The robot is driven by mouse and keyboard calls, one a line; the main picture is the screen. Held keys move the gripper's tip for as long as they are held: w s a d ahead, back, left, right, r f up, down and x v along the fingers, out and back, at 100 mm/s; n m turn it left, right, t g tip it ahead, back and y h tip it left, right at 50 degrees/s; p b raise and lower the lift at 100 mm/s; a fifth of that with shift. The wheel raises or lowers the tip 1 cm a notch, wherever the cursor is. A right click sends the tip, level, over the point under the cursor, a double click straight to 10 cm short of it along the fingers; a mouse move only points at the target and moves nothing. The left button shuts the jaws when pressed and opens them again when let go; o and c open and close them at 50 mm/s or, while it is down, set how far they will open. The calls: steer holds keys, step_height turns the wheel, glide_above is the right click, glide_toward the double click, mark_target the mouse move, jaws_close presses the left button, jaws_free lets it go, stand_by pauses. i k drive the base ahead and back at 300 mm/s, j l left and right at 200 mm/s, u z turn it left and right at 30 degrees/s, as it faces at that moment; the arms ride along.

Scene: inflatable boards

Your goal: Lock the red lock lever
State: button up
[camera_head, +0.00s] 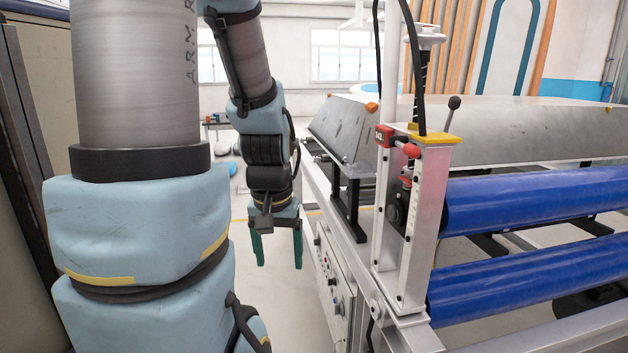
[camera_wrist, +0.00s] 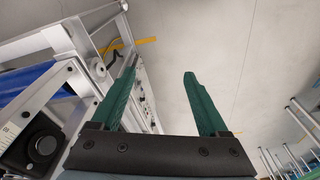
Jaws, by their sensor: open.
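The red lock lever (camera_head: 411,150) is at the top of the upright metal bracket (camera_head: 414,230) in the head view. It has a rounded red end, with a red block (camera_head: 383,136) just left of it. My gripper (camera_head: 279,262) hangs lower and to the left of the lever, clear of it, with its green fingers pointing down. In the wrist view my gripper (camera_wrist: 160,72) has its fingers spread with only floor between them. The lever does not show in the wrist view.
Blue rollers (camera_head: 530,200) run right from the bracket. A control panel (camera_head: 334,290) with buttons lies along the machine's side, right of my gripper. A black-stemmed lever (camera_head: 452,108) and a hand wheel (camera_head: 425,33) rise above the bracket. Floor left of the machine is open.

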mark_target(413, 152)
steer(key=u, duration=1.2)
steer(key=k+l+u, duration=0.15)
steer(key=l+u, duration=0.15)
steer(key=u, duration=0.2)
steer(key=k+l+u, duration=0.15)
steer(key=l+u, duration=0.15)
steer(key=u, duration=0.15)
